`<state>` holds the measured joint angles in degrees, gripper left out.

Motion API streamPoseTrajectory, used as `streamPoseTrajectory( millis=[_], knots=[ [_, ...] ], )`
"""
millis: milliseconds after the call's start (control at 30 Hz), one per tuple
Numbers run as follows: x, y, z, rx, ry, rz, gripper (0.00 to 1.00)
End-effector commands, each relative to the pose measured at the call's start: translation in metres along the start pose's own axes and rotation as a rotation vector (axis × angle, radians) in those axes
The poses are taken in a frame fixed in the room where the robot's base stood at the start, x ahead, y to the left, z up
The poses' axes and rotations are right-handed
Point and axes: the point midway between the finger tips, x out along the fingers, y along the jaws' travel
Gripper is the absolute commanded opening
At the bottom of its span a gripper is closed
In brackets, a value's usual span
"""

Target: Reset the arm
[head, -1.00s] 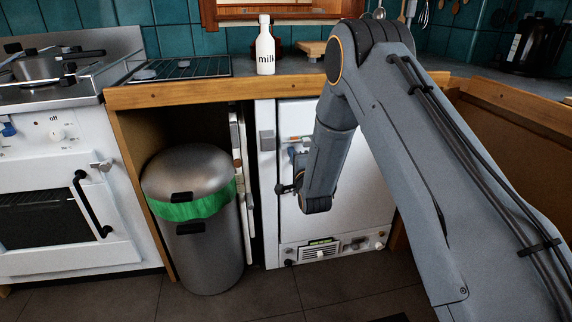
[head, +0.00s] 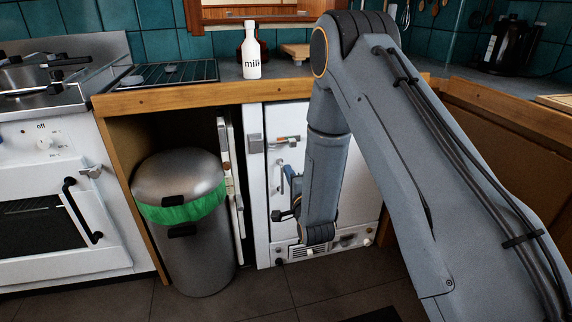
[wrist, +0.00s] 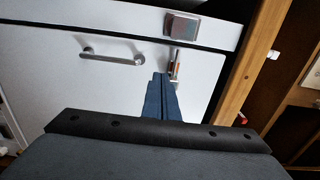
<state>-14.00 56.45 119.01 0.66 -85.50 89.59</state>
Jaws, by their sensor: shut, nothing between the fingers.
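My arm (head: 385,110) reaches forward on the right of the head view, and its forearm hangs down in front of the white appliance door (head: 358,175). My gripper (wrist: 160,80) is shut and empty in the wrist view. Its blue fingers lie side by side and point toward the white front. In the head view the gripper (head: 291,178) shows small beside the forearm, partly hidden by it. I cannot tell whether the fingertips touch the door.
A metal handle (wrist: 112,55) and a latch (wrist: 182,26) sit on the white front. A metal bin (head: 183,245) with a green liner stands left of the arm. A milk bottle (head: 251,55) stands on the counter (head: 200,98). The stove (head: 55,225) is at the far left.

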Motion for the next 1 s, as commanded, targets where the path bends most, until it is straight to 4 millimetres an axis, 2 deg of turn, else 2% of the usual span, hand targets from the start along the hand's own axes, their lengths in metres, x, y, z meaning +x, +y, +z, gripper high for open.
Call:
streamPoseTrajectory(
  millis=[100,233,667,833,1000],
  knots=[
    [-0.013,0.0,0.0,0.0,0.0,0.001,0.0],
    [-0.019,0.0,-0.001,0.0,0.001,0.001,0.0],
    [-0.018,-0.005,-0.002,-0.03,0.003,0.028,0.0],
    [-0.016,-0.019,-0.003,-0.18,-0.008,0.176,0.0],
    [-0.035,-0.035,-0.004,-0.388,-0.067,0.388,0.0]
  ],
)
